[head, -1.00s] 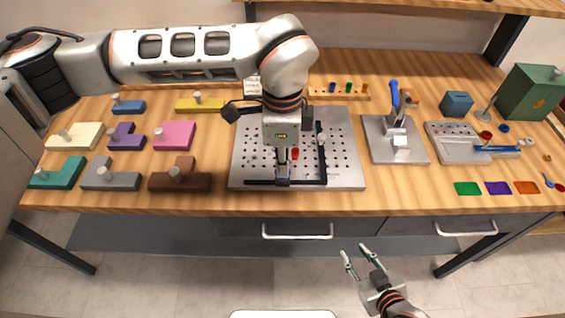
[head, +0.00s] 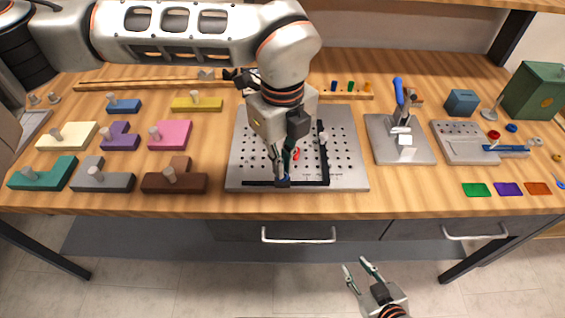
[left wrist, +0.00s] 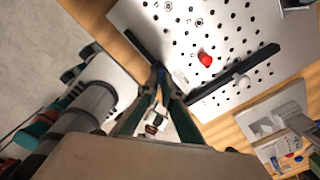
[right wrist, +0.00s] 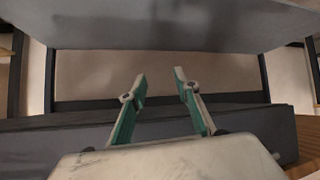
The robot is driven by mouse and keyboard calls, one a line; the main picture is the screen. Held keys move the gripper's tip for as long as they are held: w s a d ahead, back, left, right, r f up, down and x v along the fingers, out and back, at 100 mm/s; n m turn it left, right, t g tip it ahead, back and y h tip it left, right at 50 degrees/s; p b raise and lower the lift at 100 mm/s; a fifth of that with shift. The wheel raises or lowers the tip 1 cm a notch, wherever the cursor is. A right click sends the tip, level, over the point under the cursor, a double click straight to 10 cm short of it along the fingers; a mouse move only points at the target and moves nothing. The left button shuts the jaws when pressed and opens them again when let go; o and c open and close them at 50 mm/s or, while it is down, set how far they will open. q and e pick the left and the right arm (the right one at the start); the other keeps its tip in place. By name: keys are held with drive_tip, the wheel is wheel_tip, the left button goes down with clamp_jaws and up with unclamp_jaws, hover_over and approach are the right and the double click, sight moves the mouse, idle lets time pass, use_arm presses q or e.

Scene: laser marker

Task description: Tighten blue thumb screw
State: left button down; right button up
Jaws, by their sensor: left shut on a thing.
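A perforated metal plate (head: 345,175) lies on the bench with two black bars along its front and right sides. My left gripper (head: 282,178) points down at the front bar (head: 255,183), its fingers closed on the small blue thumb screw there. The fingertips hide most of the screw; a trace of blue shows at them.
A red screw (left wrist: 205,58) stands on the plate close to the left gripper. A white knob (left wrist: 242,80) sits on the right bar. A toggle clamp (head: 399,125) stands right of the plate. Coloured blocks (head: 170,135) with pegs lie left. The bench front has drawers (head: 300,230).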

use_arm(q)
drive_tip(key=m, duration=0.3)
drive_tip(key=shift+m, duration=0.3)
drive_tip(key=m, duration=0.3)
drive_tip(key=shift+m, duration=0.3)
drive_tip(key=m, duration=0.6)
drive_tip(key=shift+m, duration=0.3)
drive_tip(key=c, duration=2.2)
unclamp_jaws()
drive_tip(key=shift+c, duration=0.2)
drive_tip(key=shift+r, duration=0.1)
